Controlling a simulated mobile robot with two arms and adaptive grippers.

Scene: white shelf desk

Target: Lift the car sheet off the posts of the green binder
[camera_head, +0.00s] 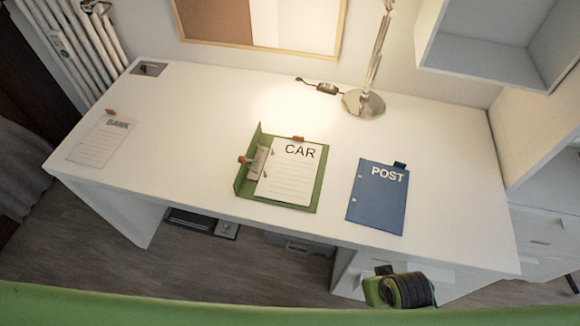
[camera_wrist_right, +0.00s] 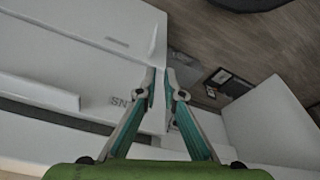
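The green binder (camera_head: 310,203) lies open near the middle of the desk, its left side standing up. The white car sheet (camera_head: 291,175), marked CAR, lies flat in it. A pale metal clip piece (camera_head: 257,163) with an orange-brown end (camera_head: 243,159) is along the sheet's left edge. The posts are too small to make out clearly. An orange-brown tab (camera_head: 298,139) is at the sheet's top edge. My right gripper (camera_wrist_right: 161,76) is slightly open and empty in the right wrist view, pointing past white furniture toward the floor, away from the binder. My left gripper is not in view.
A blue sheet marked POST (camera_head: 378,200) lies right of the binder with a dark tab. A white sheet marked BANK (camera_head: 101,142) lies at the desk's left. A lamp (camera_head: 363,103) stands at the back. The desk (camera_head: 190,130) is clear between these.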

